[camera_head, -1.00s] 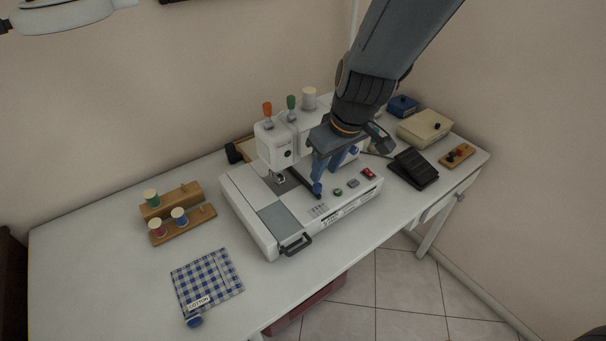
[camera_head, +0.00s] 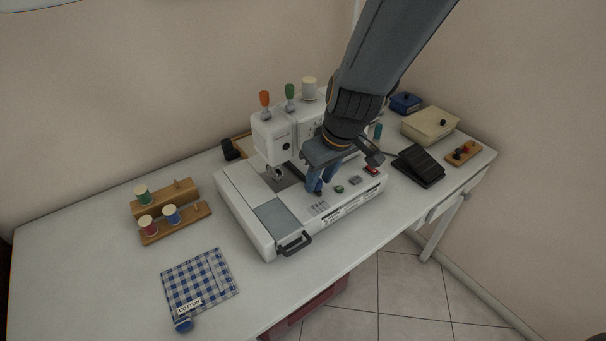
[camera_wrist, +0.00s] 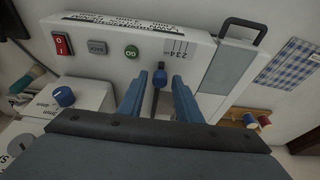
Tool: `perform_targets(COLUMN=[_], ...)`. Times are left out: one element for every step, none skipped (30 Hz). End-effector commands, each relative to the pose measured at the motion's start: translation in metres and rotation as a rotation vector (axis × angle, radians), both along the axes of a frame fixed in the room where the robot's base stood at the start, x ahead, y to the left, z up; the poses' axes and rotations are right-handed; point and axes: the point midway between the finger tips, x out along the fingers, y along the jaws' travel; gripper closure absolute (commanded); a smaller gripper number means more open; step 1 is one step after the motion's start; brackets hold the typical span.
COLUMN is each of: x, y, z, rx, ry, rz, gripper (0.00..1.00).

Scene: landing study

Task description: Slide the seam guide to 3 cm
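The white sewing machine (camera_head: 300,215) stands on the table. Which mark the guide lines up with is hard to tell. My gripper (camera_head: 317,188) is low over the machine bed. In the head view my fingers mostly hide the knob.
Green, grey and red buttons (camera_head: 339,189) lie just right of my fingers. The machine's upper body (camera_head: 283,138) stands close behind. Thread spools on a wooden rack (camera_head: 170,212) and checked cloth (camera_head: 200,281) lie to the left, a black pedal (camera_head: 418,166) to the right.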

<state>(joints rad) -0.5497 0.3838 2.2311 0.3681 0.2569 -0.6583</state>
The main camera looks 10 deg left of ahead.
Motion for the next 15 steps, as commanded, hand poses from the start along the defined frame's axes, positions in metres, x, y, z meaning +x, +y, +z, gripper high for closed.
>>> perform_targets(x=[0.0, 0.0, 0.0, 0.0, 0.0, 0.0, 0.0, 0.0, -0.0001, -0.0002, -0.0003, -0.0007, -0.0012, -0.0018, -0.0026], y=[0.0, 0.0, 0.0, -0.0001, -0.0001, -0.0002, -0.0002, -0.0002, -0.0001, -0.0001, 0.0001, 0.0004, 0.0007, 0.0012, 0.0019], z=[0.0002, 0.0002, 0.0002, 0.0002, 0.0002, 0.0002, 0.0002, 0.0002, 0.0002, 0.0003, 0.0003, 0.0004, 0.0004, 0.0004, 0.0004], rx=[0.0, 0.0, 0.0, 0.0, 0.0, 0.0, 0.0, 0.0, 0.0, 0.0, 0.0, 0.0, 0.0, 0.0, 0.0], ry=[0.0, 0.0, 0.0, 0.0, 0.0, 0.0, 0.0, 0.0, 0.0, 0.0, 0.0, 0.0, 0.0, 0.0, 0.0], rz=[0.0, 0.0, 0.0, 0.0, 0.0, 0.0, 0.0, 0.0, 0.0, 0.0, 0.0, 0.0, 0.0, 0.0, 0.0], gripper=[0.7, 0.76, 0.82, 0.87, 0.92, 0.98, 0.98, 0.98, 0.98, 0.98, 0.98, 0.98, 0.98, 0.98, 0.98])
